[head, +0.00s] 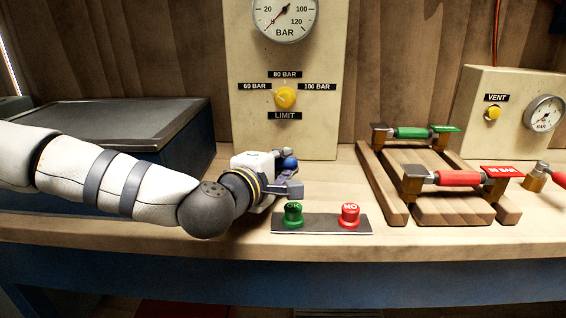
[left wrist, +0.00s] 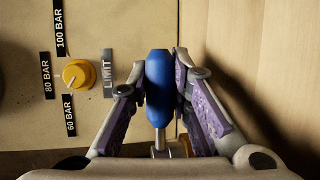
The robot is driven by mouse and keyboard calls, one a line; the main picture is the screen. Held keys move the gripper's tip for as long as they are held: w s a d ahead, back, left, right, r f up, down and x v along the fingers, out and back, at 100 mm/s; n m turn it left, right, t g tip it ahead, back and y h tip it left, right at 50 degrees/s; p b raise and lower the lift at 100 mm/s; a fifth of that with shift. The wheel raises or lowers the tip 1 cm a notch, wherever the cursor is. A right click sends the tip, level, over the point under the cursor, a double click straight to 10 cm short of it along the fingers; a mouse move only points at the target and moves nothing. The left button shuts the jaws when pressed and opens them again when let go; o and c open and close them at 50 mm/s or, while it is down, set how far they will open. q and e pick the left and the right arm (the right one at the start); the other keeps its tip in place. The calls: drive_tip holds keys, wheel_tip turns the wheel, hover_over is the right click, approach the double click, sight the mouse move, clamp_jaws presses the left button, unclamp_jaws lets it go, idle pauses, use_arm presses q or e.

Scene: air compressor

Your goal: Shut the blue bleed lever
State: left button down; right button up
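The blue bleed lever (left wrist: 159,82) has a rounded blue grip on a thin metal stem and stands upright in the left wrist view. In the head view only part of its blue end (head: 289,163) shows beside my gripper. My left gripper (left wrist: 160,72) has its two purple-padded fingers on either side of the blue grip. The fingers look apart, with the tips very close to the grip; any contact is hard to tell. In the head view my left gripper (head: 287,180) is low in front of the beige panel. My right gripper is not in view.
A yellow limit knob (head: 285,97) and a gauge (head: 284,18) are on the panel. Green (head: 293,214) and red (head: 349,215) buttons sit just in front of my gripper. A wooden rack (head: 400,205) with green and red handles stands right. A dark box (head: 110,125) is left.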

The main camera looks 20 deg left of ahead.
use_arm(q)
drive_tip(key=shift+s+r+m+h, duration=0.15)
drive_tip(key=shift+s+m+h, duration=0.2)
drive_tip(key=shift+m+h, duration=0.25)
drive_tip(key=shift+s+d+h, duration=0.1)
drive_tip(key=shift+h, duration=0.4)
drive_tip(key=c, duration=1.4)
unclamp_jaws()
drive_tip(key=shift+c, duration=0.2)
drive_tip(key=shift+s, duration=0.1)
drive_tip(key=v, duration=0.7)
drive_tip(key=shift+s, duration=0.15)
